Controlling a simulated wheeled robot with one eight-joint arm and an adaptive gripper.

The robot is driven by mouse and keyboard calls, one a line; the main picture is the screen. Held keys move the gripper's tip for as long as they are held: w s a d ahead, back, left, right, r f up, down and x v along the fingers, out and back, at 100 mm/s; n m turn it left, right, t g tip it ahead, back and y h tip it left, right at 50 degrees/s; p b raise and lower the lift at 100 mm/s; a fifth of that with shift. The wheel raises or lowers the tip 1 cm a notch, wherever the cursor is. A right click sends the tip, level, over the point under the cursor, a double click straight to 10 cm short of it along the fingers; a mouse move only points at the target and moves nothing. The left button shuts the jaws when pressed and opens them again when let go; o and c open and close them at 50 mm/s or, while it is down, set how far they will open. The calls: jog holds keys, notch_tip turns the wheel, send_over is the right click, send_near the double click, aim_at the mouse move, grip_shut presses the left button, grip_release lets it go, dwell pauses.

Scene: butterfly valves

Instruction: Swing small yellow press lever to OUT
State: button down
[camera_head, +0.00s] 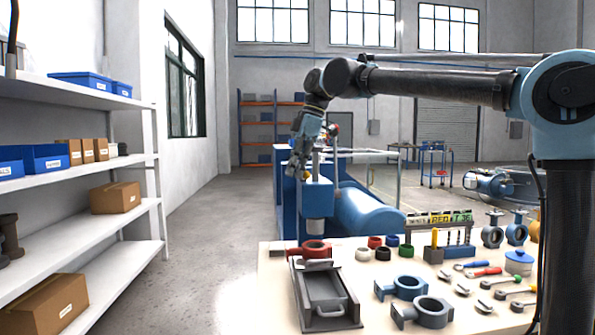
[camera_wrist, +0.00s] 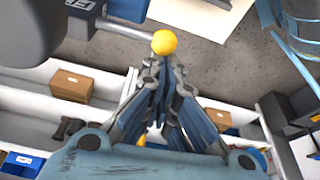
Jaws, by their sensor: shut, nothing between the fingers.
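The small yellow lever shows in the wrist view as a round yellow knob (camera_wrist: 164,42) on a thin grey rod (camera_wrist: 128,31), which runs left to a dark press body. My gripper (camera_wrist: 163,70) is shut and empty. In that view its fingertips lie just below the knob; I cannot tell whether they touch it. In the head view my gripper (camera_head: 300,158) points down beside the blue press head (camera_head: 317,195), and the knob there is small and mostly hidden by the fingers. A label plate (camera_wrist: 82,4) is partly cut off and its lettering is unreadable.
A workbench (camera_head: 275,290) with valve parts, a grey tray vise (camera_head: 325,300) and tools stands in front. White shelves (camera_head: 80,185) with boxes line the left wall. A blue tank (camera_head: 368,212) lies behind the press. The floor (camera_head: 215,215) between shelves and bench is clear.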

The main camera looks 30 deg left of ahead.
notch_tip(320, 180, up, 9)
jog(key=w+d+f+m+t, duration=0.1)
jog(key=w+d+f+m, duration=0.25)
jog(key=d, duration=0.45)
jog(key=w+d+f+m+t, duration=0.1)
jog(key=w+d+f+m, duration=0.3)
jog(key=d, duration=0.4)
jog(key=w+d+f+m+t, duration=0.1)
jog(key=d+f+m, duration=0.2)
jog(key=d+f, duration=0.45)
jog(key=w+d+f+m, duration=0.15)
jog(key=d+f, duration=0.25)
jog(key=d, duration=0.6)
jog(key=s+d+f+m+h, duration=0.1)
jog(key=s+d+f+m, duration=0.3)
jog(key=d+f, duration=0.3)
jog(key=s+d+f+m+t+h, duration=0.1)
jog(key=s+d+f+m, duration=0.3)
jog(key=f, duration=0.9)
jog(key=s+d+f+m, duration=0.5)
jog(key=s+d+f, duration=0.2)
jog(key=d+f, duration=0.3)
jog(key=shift+d+h, duration=0.4)
jog(key=shift+d, duration=0.65)
